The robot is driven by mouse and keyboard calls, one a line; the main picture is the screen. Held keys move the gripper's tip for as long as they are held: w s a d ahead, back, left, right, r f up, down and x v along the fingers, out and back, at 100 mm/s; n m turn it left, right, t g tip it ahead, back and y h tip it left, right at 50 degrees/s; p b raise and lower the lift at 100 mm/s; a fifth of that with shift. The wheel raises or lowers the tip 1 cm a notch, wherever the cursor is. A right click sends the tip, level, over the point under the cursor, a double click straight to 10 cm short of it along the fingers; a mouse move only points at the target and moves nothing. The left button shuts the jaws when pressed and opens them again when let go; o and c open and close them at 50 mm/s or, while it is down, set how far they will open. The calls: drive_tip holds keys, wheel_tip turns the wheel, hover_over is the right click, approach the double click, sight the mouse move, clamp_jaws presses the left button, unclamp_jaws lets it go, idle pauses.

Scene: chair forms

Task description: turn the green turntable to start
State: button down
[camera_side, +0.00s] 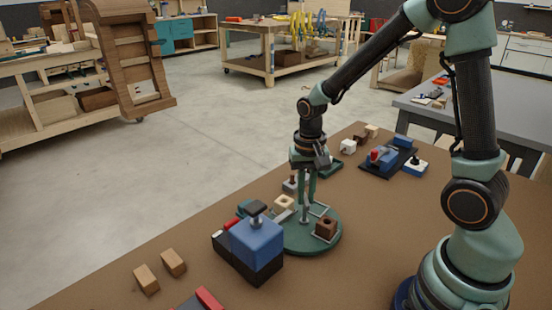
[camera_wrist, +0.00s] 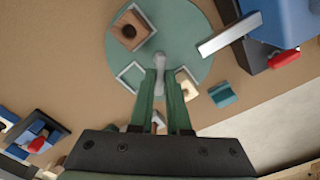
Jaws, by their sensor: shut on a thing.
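The green turntable (camera_side: 305,247) is a flat round disc on the brown table, also seen in the wrist view (camera_wrist: 185,20). A grey post (camera_wrist: 160,62) stands on it, and my gripper (camera_side: 306,212) reaches down with its two green fingers closed around this post. The fingertips (camera_wrist: 160,72) show near the post in the wrist view. A dark brown block with a hole (camera_side: 326,228) sits in a grey square frame on the disc, also in the wrist view (camera_wrist: 130,32). Another grey square frame (camera_wrist: 131,75) on the disc looks empty.
A blue block on a black base (camera_side: 256,246) stands close to the disc's front left. A cream block with a hole (camera_side: 284,202) is by the disc's back left. Two tan blocks (camera_side: 160,272) lie front left. A blue and red device (camera_side: 385,158) stands behind. Table right of the disc is clear.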

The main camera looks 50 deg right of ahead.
drive_tip(key=shift+r+m, duration=0.1)
drive_tip(key=shift+m, duration=0.5)
idle(0.3)
drive_tip(key=c, duration=0.9)
unclamp_jaws()
wheel_tip(320, 180, up, 12)
drive_tip(key=shift+r, duration=0.1)
drive_tip(key=s+a+r+n+t, duration=0.1)
drive_tip(key=s+n+t, duration=0.1)
drive_tip(key=n, duration=0.1)
drive_tip(key=s+a+r+n+t, duration=0.1)
drive_tip(key=s+n, duration=0.1)
drive_tip(key=n, duration=0.1)
drive_tip(key=s+a+r+n+t, duration=0.1)
drive_tip(key=s+r+n+t, duration=0.1)
drive_tip(key=n, duration=0.1)
drive_tip(key=shift+s+t, duration=0.25)
drive_tip(key=shift+t, duration=0.05)
